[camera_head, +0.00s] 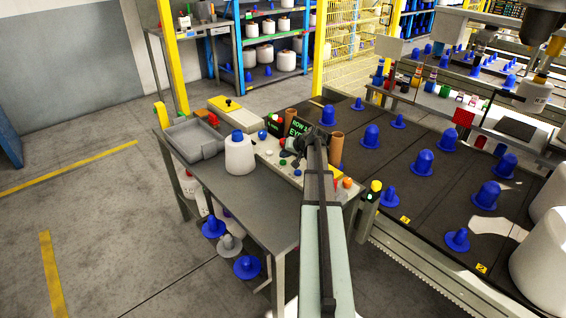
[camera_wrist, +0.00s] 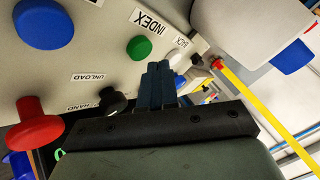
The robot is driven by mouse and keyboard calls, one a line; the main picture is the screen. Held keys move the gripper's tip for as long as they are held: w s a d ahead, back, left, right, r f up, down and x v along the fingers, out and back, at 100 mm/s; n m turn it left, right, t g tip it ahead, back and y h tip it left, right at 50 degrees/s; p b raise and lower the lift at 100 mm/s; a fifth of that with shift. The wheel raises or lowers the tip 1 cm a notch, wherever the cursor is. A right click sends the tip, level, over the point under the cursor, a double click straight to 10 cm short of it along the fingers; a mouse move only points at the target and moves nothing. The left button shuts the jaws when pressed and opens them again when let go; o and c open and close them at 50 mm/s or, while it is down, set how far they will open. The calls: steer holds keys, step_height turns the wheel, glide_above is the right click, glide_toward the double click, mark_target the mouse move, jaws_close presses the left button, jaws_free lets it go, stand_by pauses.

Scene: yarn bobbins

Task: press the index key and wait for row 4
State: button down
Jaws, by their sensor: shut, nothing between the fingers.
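In the wrist view a round green key (camera_wrist: 139,47) sits on the pale control panel (camera_wrist: 75,55), close beside the label INDEX (camera_wrist: 150,21). My gripper (camera_wrist: 158,70) is shut and empty, its dark fingertips just below and right of the green key in the picture. I cannot tell whether they touch the panel. In the head view the green row display (camera_head: 300,127) reads "ROW" and a number I cannot read surely; my arm hides part of it and of the panel. My gripper in that view is mostly hidden behind the arm.
A white key (camera_wrist: 173,56), a blue knob (camera_wrist: 43,22), a black knob (camera_wrist: 111,100) and a red mushroom button (camera_wrist: 36,121) are near the fingers. A white yarn bobbin (camera_head: 239,155) and grey tray (camera_head: 194,140) stand on the table. Blue pegs fill the dark conveyor (camera_head: 405,185).

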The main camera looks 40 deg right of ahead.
mark_target(285, 162)
steer(key=shift+r, duration=0.1)
steer(key=shift+r, duration=2.45)
stand_by(2.1)
